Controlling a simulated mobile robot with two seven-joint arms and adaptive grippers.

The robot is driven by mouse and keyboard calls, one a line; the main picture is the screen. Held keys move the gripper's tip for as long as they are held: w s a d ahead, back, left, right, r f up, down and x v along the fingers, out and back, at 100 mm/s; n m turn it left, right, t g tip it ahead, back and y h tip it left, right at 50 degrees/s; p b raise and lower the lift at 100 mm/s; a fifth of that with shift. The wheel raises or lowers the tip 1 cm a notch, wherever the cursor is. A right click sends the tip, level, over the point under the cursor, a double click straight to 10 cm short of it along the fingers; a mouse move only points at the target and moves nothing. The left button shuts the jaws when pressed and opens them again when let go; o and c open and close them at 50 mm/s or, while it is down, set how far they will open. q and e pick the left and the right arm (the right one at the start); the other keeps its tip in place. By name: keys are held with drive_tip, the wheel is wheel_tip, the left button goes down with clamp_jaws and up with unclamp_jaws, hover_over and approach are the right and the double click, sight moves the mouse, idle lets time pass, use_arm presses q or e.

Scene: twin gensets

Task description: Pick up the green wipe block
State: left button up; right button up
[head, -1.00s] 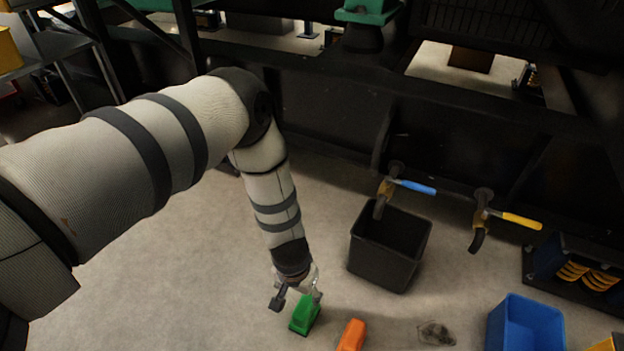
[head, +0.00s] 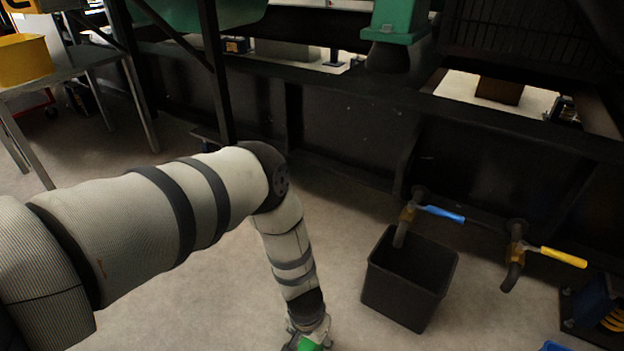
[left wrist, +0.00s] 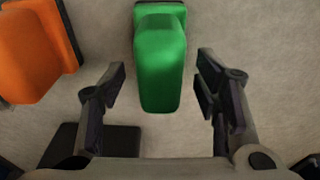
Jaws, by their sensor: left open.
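The green wipe block (left wrist: 160,60) lies on the floor in the left wrist view, ahead of and between the open fingers of my left gripper (left wrist: 160,95). A gap shows on each side of the block, and neither finger touches it. In the head view the left gripper (head: 308,340) is at the bottom edge, with part of the green block (head: 312,345) showing by it; most of the block is cut off or hidden there. My right gripper is in neither view.
An orange block (left wrist: 35,50) lies to the left of the green one. A black bin (head: 408,285) stands on the floor under a blue-handled valve (head: 440,213); a yellow-handled valve (head: 560,256) is further right. A metal table (head: 70,75) stands at the upper left.

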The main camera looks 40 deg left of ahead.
use_arm(q)
drive_tip(key=shift+f, duration=0.2)
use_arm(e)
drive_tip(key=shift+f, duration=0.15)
use_arm(q)
clamp_jaws()
drive_tip(key=shift+r, duration=0.1)
drive_tip(key=shift+r, duration=0.35)
wheel_tip(320, 180, up, 4)
drive_tip(key=shift+w+f+p, duration=0.15)
drive_tip(key=shift+p, duration=0.9)
drive_tip(key=s+d+r+p, duration=0.2)
drive_tip(key=d+r, duration=0.2)
drive_tip(key=d, duration=0.2)
drive_tip(key=s+d+r+p, duration=0.2)
drive_tip(key=d+r+p, duration=0.1)
drive_tip(key=d+r, duration=0.2)
drive_tip(key=shift+d, duration=1.25)
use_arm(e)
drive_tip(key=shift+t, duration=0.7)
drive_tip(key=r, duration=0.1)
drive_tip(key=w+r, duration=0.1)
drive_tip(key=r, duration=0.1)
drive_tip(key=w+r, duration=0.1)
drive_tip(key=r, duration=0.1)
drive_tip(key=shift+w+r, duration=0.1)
